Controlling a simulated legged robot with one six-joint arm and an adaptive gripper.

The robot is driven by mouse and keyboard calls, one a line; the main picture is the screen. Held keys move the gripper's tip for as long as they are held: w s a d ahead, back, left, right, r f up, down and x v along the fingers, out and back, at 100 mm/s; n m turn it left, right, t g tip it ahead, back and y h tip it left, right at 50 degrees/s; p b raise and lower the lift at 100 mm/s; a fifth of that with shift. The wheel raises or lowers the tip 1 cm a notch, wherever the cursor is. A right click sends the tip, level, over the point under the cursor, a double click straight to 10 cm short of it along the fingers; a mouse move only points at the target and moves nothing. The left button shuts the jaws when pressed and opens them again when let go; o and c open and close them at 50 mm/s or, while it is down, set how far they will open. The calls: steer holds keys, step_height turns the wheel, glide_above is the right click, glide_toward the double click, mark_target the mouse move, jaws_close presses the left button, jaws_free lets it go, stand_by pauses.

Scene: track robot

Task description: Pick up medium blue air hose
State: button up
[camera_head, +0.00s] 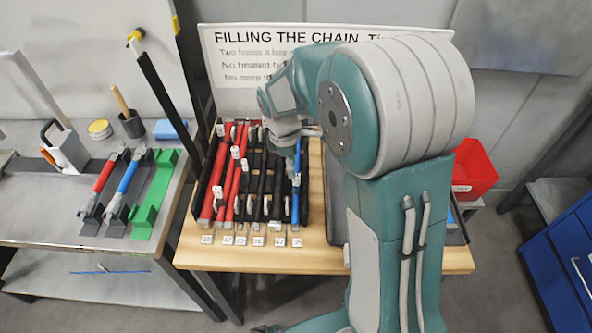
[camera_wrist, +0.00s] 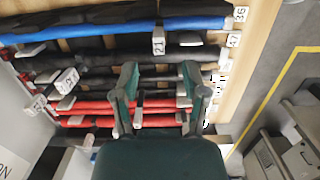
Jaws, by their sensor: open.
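A blue air hose (camera_head: 296,192) lies at the right side of a dark rack (camera_head: 201,190) on the wooden table, right of several black and red hoses. In the wrist view the blue hose (camera_wrist: 120,30) runs across the upper part of the picture. My gripper (camera_wrist: 158,72) is open and empty, with its fingers over the black and red hoses, apart from the blue one. In the head view my gripper (camera_head: 287,138) is over the rack's back part, near the blue hose's far end, and partly hides it.
Number tags (camera_head: 258,241) line the wooden table's (camera_head: 320,258) front edge. A shorter blue hose (camera_head: 127,178) and a red hose (camera_head: 103,176) lie in holders on the left grey table. A red bin (camera_head: 474,168) stands at right. A sign (camera_head: 228,60) stands behind the rack.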

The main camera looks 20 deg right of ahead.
mark_target(297, 184)
steer(key=shift+d+f, duration=0.4)
steer(key=shift+f, duration=0.4)
step_height(297, 184, down, 5)
steer(key=shift+s+d, duration=0.15)
steer(key=shift+d, duration=0.15)
jaws_close()
